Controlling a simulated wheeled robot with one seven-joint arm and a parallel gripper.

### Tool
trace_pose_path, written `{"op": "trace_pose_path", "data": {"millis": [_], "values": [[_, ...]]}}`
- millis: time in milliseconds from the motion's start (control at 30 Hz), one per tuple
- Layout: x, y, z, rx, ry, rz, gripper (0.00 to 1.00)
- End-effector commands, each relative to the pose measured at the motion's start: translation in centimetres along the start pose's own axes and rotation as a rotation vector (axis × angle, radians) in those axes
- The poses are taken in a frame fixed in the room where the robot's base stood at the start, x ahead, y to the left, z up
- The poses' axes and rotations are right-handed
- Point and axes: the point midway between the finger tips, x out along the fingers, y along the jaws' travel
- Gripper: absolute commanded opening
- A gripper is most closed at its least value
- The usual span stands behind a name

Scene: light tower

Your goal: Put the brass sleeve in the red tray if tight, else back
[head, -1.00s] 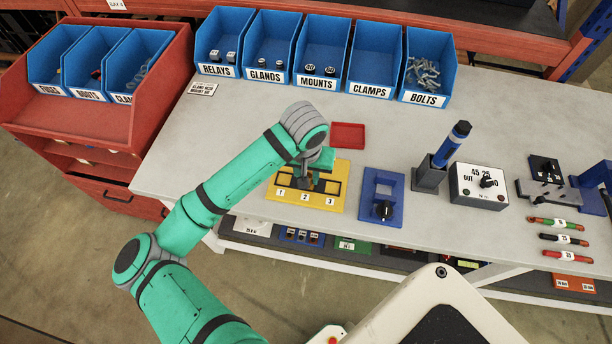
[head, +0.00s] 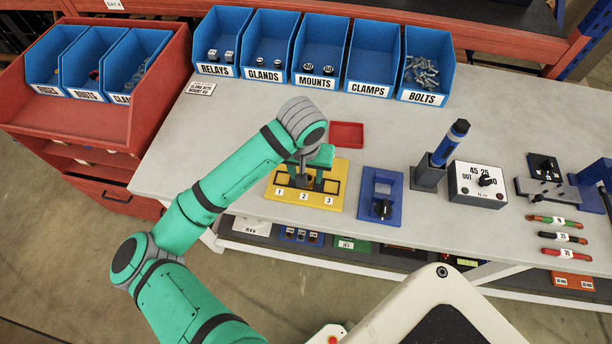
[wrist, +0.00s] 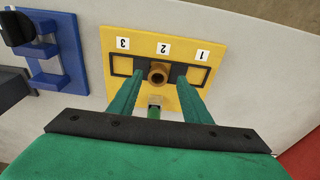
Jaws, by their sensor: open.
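The brass sleeve (wrist: 157,74) shows in the wrist view as a brown ring at the middle position, marked 2, of the yellow fixture (wrist: 186,45). My gripper (wrist: 157,82) is open, with one green finger on each side of the sleeve and a visible gap to it. In the head view my gripper (head: 306,180) is over the yellow fixture (head: 335,206), and my arm hides the sleeve. The red tray (head: 347,134) lies empty on the bench just behind the fixture.
A blue stand with a black knob (head: 382,209) is right of the fixture. Farther right are a blue tool in a holder (head: 428,175) and a grey dial box (head: 478,188). Blue bins (head: 371,89) line the back. The bench is clear left of the fixture.

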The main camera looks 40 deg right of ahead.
Motion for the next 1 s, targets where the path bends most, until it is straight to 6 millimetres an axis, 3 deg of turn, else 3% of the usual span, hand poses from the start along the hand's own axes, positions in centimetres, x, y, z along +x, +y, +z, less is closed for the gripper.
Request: {"op": "trace_pose_path", "data": {"millis": [300, 500, 867, 1000], "values": [[-6.3, 0.1, -0.1, 0.005, 0.003, -0.001, 0.44], [-8.6, 0.1, -0.1, 0.004, 0.002, 0.000, 0.44], [-9.3, 0.3, -0.2, 0.004, 0.006, 0.007, 0.44], [-8.9, 2.3, -1.2, 0.000, 0.061, 0.088, 0.44]]}}
